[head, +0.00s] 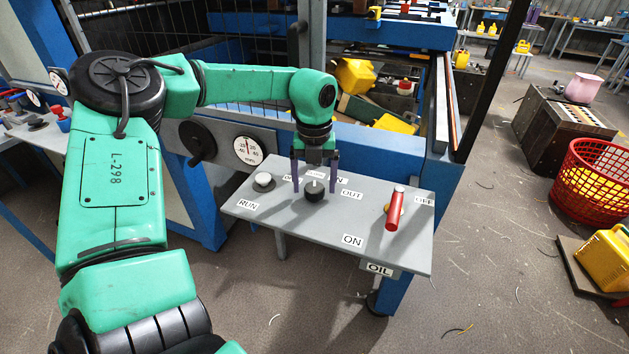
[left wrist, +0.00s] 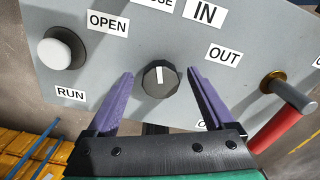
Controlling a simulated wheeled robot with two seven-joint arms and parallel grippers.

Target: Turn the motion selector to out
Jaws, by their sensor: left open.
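The motion selector (head: 315,192) is a round black knob with a white pointer line on the grey sloping panel. In the left wrist view the knob (left wrist: 160,79) has its pointer almost straight up, toward a cut-off label ending in "SE". The IN label (left wrist: 205,12) is up and right of the knob, the OUT label (left wrist: 223,54) to its right and the OPEN label (left wrist: 108,23) to its left. My left gripper (head: 315,189) is open, its purple fingers on either side of the knob with gaps visible. My right gripper is not in view.
On the panel (head: 264,211), a white RUN button (head: 263,181) stands left of the knob and a red-handled lever (head: 395,209) stands right, by ON and OFF labels. A dial gauge (head: 248,150) is behind. A red basket (head: 590,170) stands far right on the floor.

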